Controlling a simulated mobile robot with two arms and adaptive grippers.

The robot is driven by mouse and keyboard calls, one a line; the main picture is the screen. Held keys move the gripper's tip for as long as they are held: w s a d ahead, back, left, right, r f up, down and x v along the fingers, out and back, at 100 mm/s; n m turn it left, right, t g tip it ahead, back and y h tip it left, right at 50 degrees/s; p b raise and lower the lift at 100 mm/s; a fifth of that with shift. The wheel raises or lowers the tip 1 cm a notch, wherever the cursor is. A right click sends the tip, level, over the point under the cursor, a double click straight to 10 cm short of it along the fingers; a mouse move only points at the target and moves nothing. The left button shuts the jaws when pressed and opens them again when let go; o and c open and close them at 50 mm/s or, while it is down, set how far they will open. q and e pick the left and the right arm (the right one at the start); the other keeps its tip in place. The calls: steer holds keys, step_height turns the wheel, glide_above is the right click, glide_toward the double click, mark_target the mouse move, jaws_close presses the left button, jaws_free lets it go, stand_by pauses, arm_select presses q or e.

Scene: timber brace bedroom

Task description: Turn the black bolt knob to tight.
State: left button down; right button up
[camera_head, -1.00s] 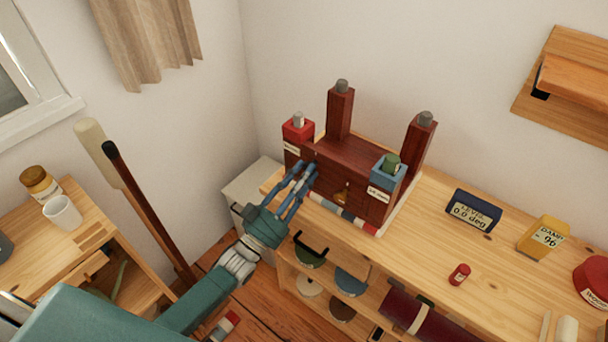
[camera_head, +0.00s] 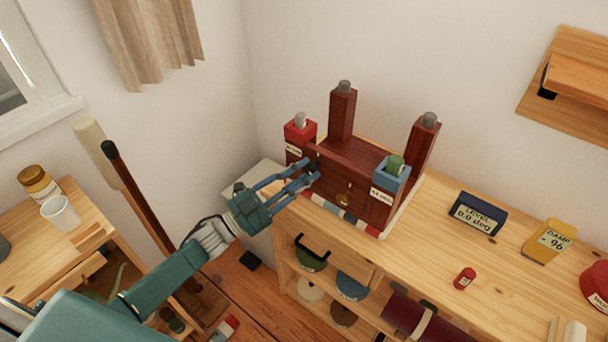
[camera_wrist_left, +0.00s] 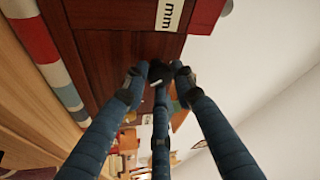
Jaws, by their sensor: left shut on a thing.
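The black bolt knob (camera_wrist_left: 158,72) sits on the front of the dark red timber frame (camera_head: 352,152). In the left wrist view it lies between my fingertips, which partly hide it. My left gripper (camera_head: 314,170) reaches in from the left and is shut on the knob. In the left wrist view its blue fingers (camera_wrist_left: 160,84) close around the knob. A pale mark shows beside the knob, but I cannot read its position. My right gripper is out of view.
A red corner block (camera_head: 300,132) and a blue one (camera_head: 390,175) flank the frame. A brass knob (camera_head: 344,199) is on its front, above a striped strip (camera_head: 345,216). A level gauge (camera_head: 475,213) and a yellow damp meter (camera_head: 547,240) stand right on the wooden bench (camera_head: 430,240).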

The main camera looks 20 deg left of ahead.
arm_select(q)
steer(key=m+g, duration=0.1)
steer(key=m, duration=0.1)
steer(key=r+m+g+p, duration=0.1)
steer(key=m, duration=0.2)
steer(key=shift+f+m+g+p, duration=0.1)
steer(key=shift+m+g+p, duration=0.45)
steer(key=shift+m, duration=0.95)
steer(key=shift+d, duration=0.1)
steer(key=shift+s+f+m+y, duration=0.1)
steer(key=shift+f+m+y, duration=0.05)
steer(key=shift+m+y, duration=0.15)
steer(key=c, duration=1.5)
jaws_free()
steer(key=shift+c, duration=0.2)
steer(key=shift+o, duration=0.7)
steer(key=shift+d, duration=0.1)
